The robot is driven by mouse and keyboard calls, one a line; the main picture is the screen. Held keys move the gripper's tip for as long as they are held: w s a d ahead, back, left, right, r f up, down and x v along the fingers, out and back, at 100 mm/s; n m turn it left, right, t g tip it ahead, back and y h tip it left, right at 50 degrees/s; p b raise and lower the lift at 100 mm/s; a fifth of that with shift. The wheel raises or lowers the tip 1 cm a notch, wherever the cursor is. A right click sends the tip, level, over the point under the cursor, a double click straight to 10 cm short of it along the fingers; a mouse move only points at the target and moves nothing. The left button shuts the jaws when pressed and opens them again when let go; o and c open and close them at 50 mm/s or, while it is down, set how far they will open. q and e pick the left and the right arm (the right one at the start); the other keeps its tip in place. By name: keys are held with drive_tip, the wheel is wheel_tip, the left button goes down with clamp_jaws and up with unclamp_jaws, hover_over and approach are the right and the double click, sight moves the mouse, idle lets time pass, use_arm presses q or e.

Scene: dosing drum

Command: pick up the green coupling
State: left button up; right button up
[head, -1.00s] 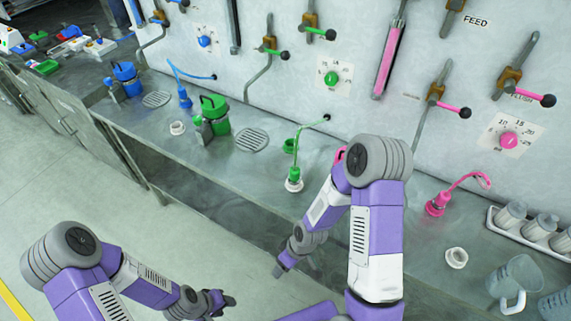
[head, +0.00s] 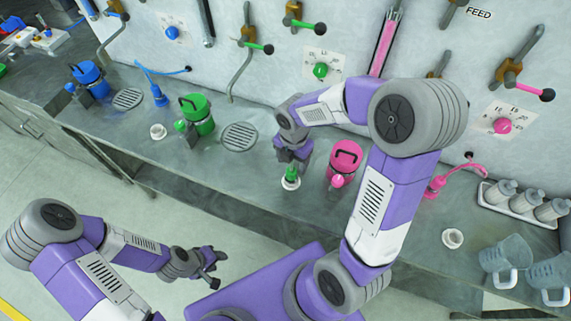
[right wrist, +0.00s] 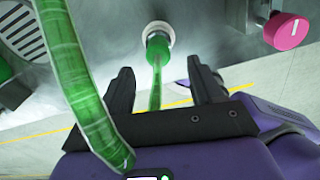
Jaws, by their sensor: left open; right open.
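The green coupling (head: 291,174) stands in a white ring holder (head: 290,184) on the grey bench, in front of the wall panel. In the right wrist view the coupling (right wrist: 158,48) lies ahead of the fingertips, centred between them, with a thin green length running back from it. My right gripper (head: 291,160) is just above the coupling, open and empty, its jaws (right wrist: 161,78) not closed on it. My arm hides part of its hose in the head view. My left gripper (head: 214,269) is open and empty in front of the bench.
A pink canister (head: 344,160) stands close right of the coupling, a green canister (head: 198,115) to the left. A thick green hose (right wrist: 83,85) crosses the left of the right wrist view. Pink coupling (head: 436,186), empty white ring (head: 452,238) and jugs (head: 505,258) are further right.

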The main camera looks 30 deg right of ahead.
sight(291, 170)
wheel_tip(291, 170, down, 7)
drive_tip(key=shift+w+a+r+b, duration=0.1)
drive_tip(key=shift+b, duration=0.55)
drive_tip(key=c, duration=1.2)
drive_tip(key=shift+r, duration=0.1)
wheel_tip(291, 170, up, 10)
drive_tip(key=shift+f+p, duration=0.1)
drive_tip(key=shift+p, duration=1)
